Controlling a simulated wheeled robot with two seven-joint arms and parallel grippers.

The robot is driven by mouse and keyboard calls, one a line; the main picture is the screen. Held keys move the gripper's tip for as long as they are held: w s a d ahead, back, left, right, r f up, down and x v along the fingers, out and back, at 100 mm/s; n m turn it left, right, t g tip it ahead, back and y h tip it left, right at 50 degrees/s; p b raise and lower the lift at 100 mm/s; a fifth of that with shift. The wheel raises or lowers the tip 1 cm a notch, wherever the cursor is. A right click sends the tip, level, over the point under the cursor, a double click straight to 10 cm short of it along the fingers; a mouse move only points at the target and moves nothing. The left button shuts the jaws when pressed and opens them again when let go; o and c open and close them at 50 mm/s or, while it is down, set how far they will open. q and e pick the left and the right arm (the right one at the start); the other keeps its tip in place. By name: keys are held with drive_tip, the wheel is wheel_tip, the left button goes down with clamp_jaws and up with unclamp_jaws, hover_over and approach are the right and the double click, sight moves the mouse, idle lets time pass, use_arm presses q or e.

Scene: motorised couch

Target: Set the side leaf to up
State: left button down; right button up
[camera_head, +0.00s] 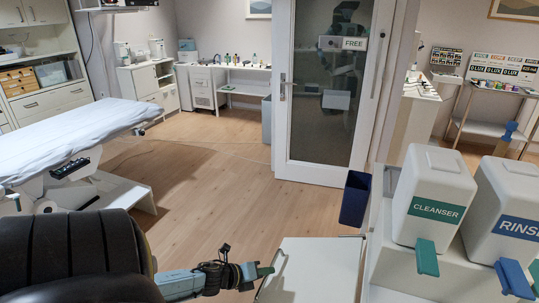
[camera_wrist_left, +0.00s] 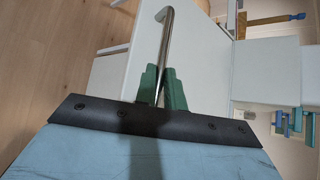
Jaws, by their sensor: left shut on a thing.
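The side leaf (camera_head: 320,268) looks like a plain white panel at the bottom centre of the head view, with a metal bar handle (camera_head: 272,274) along its left edge. I cannot tell its exact tilt. My left gripper (camera_head: 266,271) reaches in from the left, its green fingertips at the handle. In the left wrist view, the green fingers of the left gripper (camera_wrist_left: 164,78) are shut on the silver handle (camera_wrist_left: 181,24), with the white leaf (camera_wrist_left: 205,70) just to the right. My right gripper is not in view.
White CLEANSER (camera_head: 432,192) and RINSE (camera_head: 504,207) dispensers stand on a counter at the right. A dark blue bin (camera_head: 355,199) stands behind the leaf. A treatment couch (camera_head: 70,140) is at the left. Open wooden floor (camera_head: 220,200) lies between couch and glazed door (camera_head: 325,90).

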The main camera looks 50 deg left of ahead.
use_arm(q)
drive_tip(key=r+p, duration=0.2)
drive_tip(key=r, duration=0.1)
drive_tip(key=r+p, duration=0.2)
drive_tip(key=r, duration=0.1)
drive_tip(key=r+p, duration=0.3)
drive_tip(key=shift+w+d+r, duration=0.2)
drive_tip(key=shift+d, duration=0.05)
drive_tip(key=shift+w+d+r+p, duration=0.1)
drive_tip(key=shift+d+r+p, duration=0.05)
drive_tip(key=shift+r+p, duration=0.4)
drive_tip(key=c, duration=1.5)
unclamp_jaws()
drive_tip(key=shift+d+r, duration=0.1)
drive_tip(key=shift+a, duration=0.2)
